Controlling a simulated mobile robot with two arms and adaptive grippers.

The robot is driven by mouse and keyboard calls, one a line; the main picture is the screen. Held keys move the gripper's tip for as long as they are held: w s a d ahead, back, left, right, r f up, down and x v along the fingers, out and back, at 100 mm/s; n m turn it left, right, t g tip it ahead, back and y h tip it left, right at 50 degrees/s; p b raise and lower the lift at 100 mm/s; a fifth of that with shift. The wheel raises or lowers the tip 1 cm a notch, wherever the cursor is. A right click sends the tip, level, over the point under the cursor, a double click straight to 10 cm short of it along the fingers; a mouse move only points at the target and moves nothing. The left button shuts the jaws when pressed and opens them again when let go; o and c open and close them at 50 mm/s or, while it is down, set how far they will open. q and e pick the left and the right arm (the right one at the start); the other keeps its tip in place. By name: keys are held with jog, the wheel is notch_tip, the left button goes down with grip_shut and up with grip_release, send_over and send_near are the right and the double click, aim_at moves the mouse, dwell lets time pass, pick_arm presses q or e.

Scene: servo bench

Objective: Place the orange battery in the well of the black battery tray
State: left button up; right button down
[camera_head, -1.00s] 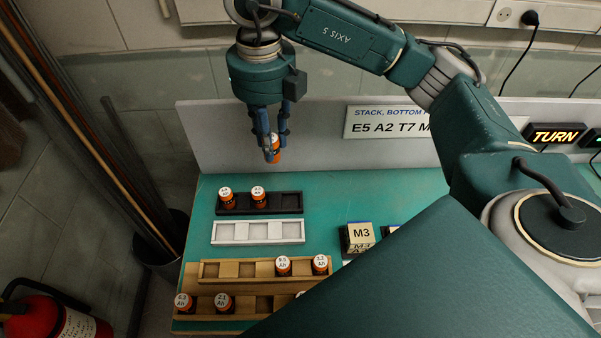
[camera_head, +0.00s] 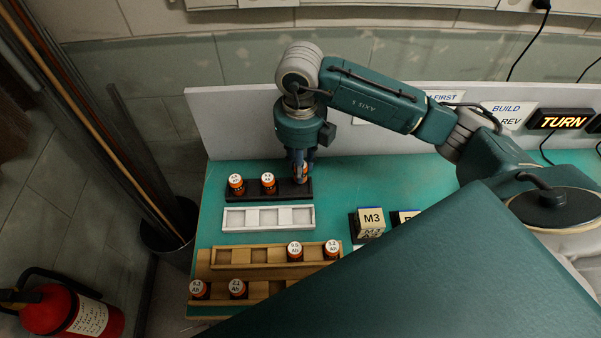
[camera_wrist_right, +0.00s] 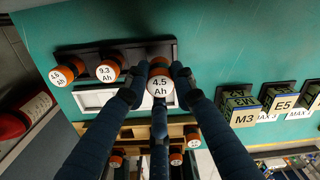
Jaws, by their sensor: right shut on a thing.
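My right gripper (camera_head: 298,172) is shut on an orange battery (camera_head: 303,174). In the right wrist view the same battery (camera_wrist_right: 159,86) reads 4.5 Ah and sits between the fingertips (camera_wrist_right: 158,80). In the head view it is low over the right end of the black battery tray (camera_head: 285,197). Whether its base is inside the well or above it is hidden. Two other orange batteries, one on the left (camera_head: 236,184) and one in the middle (camera_head: 268,183), stand upright in that tray. My left gripper is not in view.
An empty white tray (camera_head: 268,227) lies just in front of the black one. Wooden racks (camera_head: 265,260) with several batteries lie nearer. Labelled cubes on dark stands, such as M3 (camera_head: 371,220), are to the right. A low pale wall (camera_head: 240,130) closes the back of the bench.

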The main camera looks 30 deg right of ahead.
notch_tip(320, 180, down, 4)
jog(key=shift+f+p, duration=0.1)
jog(key=shift+p, duration=0.4)
jog(key=shift+f, duration=0.2)
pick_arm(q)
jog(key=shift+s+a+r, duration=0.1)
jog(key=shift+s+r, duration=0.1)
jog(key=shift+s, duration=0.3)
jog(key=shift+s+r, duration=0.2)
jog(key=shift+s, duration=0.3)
pick_arm(e)
jog(key=shift+f+b, duration=0.2)
jog(key=shift+b, duration=0.1)
jog(key=c, duration=1.4)
grip_release()
jog(key=shift+c, duration=0.2)
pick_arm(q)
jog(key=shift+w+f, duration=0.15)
pick_arm(e)
jog(key=shift+r, duration=0.15)
